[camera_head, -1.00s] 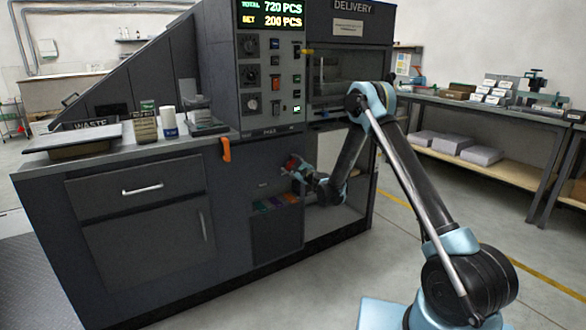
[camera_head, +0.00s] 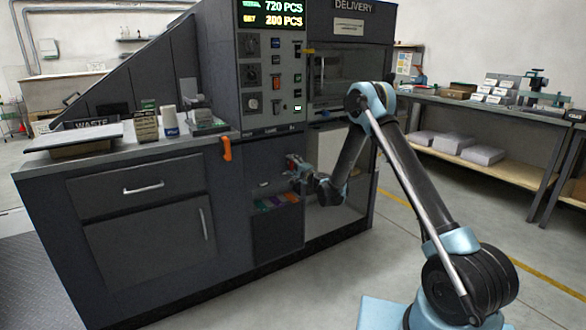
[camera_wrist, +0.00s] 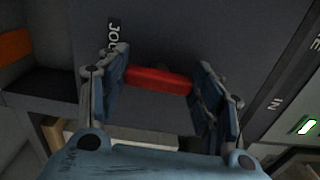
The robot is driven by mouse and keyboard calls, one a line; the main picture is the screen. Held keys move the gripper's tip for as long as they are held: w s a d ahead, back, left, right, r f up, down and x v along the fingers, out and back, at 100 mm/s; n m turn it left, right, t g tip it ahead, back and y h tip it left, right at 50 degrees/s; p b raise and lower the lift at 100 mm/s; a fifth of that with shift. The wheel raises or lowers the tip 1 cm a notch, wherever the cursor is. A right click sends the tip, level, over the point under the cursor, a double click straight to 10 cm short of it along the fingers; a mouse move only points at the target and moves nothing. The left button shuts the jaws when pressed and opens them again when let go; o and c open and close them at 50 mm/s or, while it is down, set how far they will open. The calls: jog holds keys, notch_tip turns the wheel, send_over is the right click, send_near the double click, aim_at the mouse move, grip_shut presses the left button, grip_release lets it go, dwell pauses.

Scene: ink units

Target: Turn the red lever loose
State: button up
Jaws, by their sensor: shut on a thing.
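The red lever (camera_wrist: 158,78) is a short bar at the dark front panel of the machine. In the wrist view it lies nearly level between the two fingers of my gripper (camera_wrist: 160,88), which is shut on it. The lever's ends meet the finger pads. In the head view my gripper (camera_head: 295,166) is small, low at the machine's front beneath the control panel. Only a little red (camera_head: 290,161) shows there, and the lever's mount is hidden.
An orange handle (camera_head: 226,149) hangs at the counter's edge, left of my gripper. Coloured items lie in an open bin (camera_head: 277,238) below. The control panel (camera_head: 270,75) and delivery window are above. Open floor lies in front.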

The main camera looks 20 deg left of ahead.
jog(key=shift+s+a+n, duration=0.1)
jog(key=shift+s+n, duration=0.1)
jog(key=shift+n, duration=0.2)
jog(key=o, duration=1.1)
jog(key=shift+f, duration=0.15)
jog(key=shift+c, duration=0.2)
jog(key=shift+w, duration=0.1)
jog(key=shift+s+d, duration=0.3)
jog(key=shift+d, duration=0.15)
jog(key=v, duration=1.1)
